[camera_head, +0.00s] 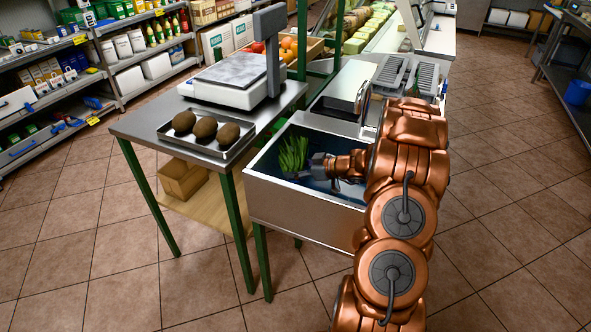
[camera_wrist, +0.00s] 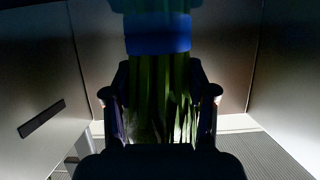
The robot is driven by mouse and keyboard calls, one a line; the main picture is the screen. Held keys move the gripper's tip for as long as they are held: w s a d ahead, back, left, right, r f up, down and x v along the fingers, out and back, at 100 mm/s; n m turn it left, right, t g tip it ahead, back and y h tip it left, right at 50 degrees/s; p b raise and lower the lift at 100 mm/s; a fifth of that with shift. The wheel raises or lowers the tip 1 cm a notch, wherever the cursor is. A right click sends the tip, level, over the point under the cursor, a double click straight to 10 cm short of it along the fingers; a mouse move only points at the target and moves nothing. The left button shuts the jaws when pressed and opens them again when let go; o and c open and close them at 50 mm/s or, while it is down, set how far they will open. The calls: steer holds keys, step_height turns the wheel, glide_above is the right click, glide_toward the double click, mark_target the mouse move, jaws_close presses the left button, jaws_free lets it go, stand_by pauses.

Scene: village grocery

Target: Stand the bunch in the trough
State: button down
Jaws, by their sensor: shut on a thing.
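The green bunch (camera_head: 293,154) is inside the metal trough (camera_head: 298,208), near its left part in the head view. My gripper (camera_head: 318,168) reaches into the trough from the right and is shut on the bunch. In the wrist view the green stalks (camera_wrist: 160,72) lie between the two fingers of my gripper (camera_wrist: 160,95), with a blue band (camera_wrist: 158,33) around them beyond the fingertips. The bunch looks roughly upright in the head view. Whether its lower end touches the trough floor is hidden.
A steel table (camera_head: 190,145) on the left bears a scale (camera_head: 236,80) and a tray (camera_head: 165,138) with three brown round things. A metal box (camera_head: 345,88) stands behind the trough. Stocked shelves (camera_head: 115,45) line the back left. The tiled floor at the right is clear.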

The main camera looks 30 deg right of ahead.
steer(key=shift+f+b, duration=0.4)
steer(key=shift+b, duration=0.55)
steer(key=shift+c, duration=0.7)
jaws_free()
steer(key=shift+r+p, duration=0.2)
steer(key=shift+p, duration=0.15)
steer(key=shift+r+p, duration=0.4)
steer(key=shift+p, duration=0.45)
steer(key=b+v, duration=0.2)
steer(key=v, duration=1)
steer(key=shift+f, duration=0.2)
